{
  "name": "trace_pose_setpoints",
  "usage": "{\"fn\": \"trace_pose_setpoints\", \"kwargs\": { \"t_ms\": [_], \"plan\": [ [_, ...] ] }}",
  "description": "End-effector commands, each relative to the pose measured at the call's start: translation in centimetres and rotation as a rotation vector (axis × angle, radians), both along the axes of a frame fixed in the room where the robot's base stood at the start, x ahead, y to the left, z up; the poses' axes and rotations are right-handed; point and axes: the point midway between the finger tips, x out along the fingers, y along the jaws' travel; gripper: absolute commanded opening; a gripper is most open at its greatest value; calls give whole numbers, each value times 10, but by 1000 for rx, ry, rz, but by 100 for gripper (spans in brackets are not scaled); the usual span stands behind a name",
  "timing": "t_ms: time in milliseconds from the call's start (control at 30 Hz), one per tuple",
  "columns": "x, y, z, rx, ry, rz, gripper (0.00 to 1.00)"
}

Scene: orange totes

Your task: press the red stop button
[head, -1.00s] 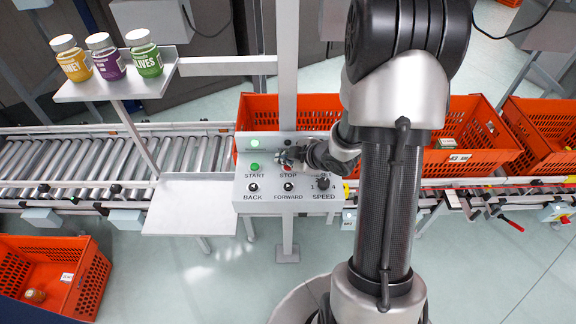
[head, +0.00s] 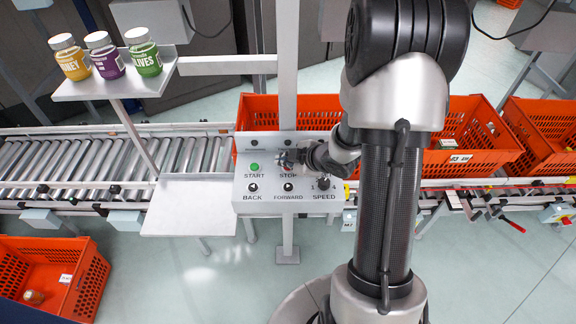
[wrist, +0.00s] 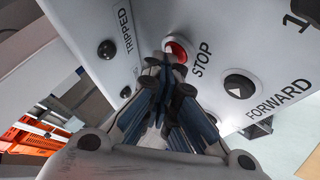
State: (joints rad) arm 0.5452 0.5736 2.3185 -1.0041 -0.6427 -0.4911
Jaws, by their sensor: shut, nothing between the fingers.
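The red stop button (wrist: 176,50) shows in the wrist view on the pale control panel (wrist: 215,25), left of the word STOP. My gripper (wrist: 168,85) is shut and empty. Its fingertips are right at the button's lower edge and partly cover it; I cannot tell whether they touch it. In the head view my gripper (head: 284,157) is over the STOP position of the control panel (head: 243,180) and hides most of the button. The RUNNING lamp (head: 254,143) at the panel's top left is dark.
A green START button (head: 254,167) is left of my gripper. BACK (head: 253,187) and FORWARD (head: 288,187) buttons and a SPEED knob (head: 323,184) lie below. An orange tote (head: 258,100) stands behind the panel. Several jars stand on a shelf (head: 120,88) at upper left.

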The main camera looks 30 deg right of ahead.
Motion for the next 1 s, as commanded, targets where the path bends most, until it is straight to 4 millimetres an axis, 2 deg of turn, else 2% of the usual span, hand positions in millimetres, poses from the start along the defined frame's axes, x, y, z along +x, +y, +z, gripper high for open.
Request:
{"fn": "trace_pose_setpoints", "kwargs": {
  "t_ms": [333, 633, 1000],
  "plan": [
    [0, 0, 2, 0, 2, -1, 0],
    [0, 0, 17, 0, 1, 0, 0],
    [0, 0, 18, 0, 1, 0, 0]
  ]
}}
